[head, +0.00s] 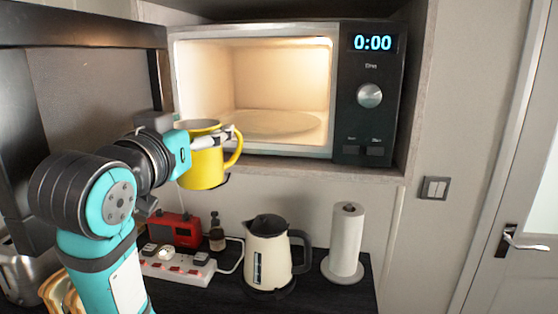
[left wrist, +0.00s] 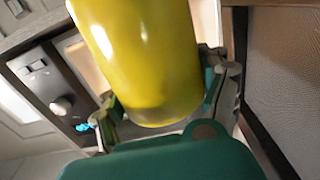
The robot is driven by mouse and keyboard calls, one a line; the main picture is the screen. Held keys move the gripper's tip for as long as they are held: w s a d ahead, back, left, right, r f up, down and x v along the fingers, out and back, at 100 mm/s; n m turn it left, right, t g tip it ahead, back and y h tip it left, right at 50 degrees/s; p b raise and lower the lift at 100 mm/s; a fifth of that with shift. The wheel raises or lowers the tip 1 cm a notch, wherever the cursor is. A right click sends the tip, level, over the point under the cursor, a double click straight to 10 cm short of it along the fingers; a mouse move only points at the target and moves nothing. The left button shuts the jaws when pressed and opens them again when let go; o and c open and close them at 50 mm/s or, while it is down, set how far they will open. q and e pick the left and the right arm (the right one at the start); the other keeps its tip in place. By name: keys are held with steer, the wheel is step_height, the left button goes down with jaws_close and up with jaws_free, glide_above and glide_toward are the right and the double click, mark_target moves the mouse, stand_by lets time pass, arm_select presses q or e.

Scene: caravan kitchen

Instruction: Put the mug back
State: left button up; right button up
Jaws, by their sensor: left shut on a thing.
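A yellow mug (head: 205,168) is held upright in front of the lower left part of an open, lit microwave (head: 252,31). My left gripper (head: 212,137) is shut on the mug, and its handle points right. In the left wrist view the mug (left wrist: 140,55) fills the upper middle, between the fingers of my left gripper (left wrist: 165,110). The microwave's turntable plate (head: 275,123) is bare where it shows. The microwave door (head: 90,85) stands open at the left. My right gripper does not show.
On the dark counter below stand a kettle (head: 266,250), a paper towel roll (head: 346,240), a red radio (head: 174,230), a small dark bottle (head: 216,238) and a white power strip (head: 185,268). The microwave sits in a shelf niche with a wooden edge (head: 375,179).

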arm_select(q)
steer(key=a+f+n+y+b, duration=0.1)
steer(key=a+f, duration=0.1)
steer(key=f, duration=1.2)
steer(key=a+f+n+y+b, duration=0.1)
steer(key=a+f, duration=0.2)
steer(key=f, duration=1.1)
steer(key=s+a+f+y+b, duration=0.1)
steer(key=s+f, duration=1.4)
steer(key=s, duration=0.2)
steer(key=shift+a, duration=0.2)
steer(key=shift+w, duration=0.15)
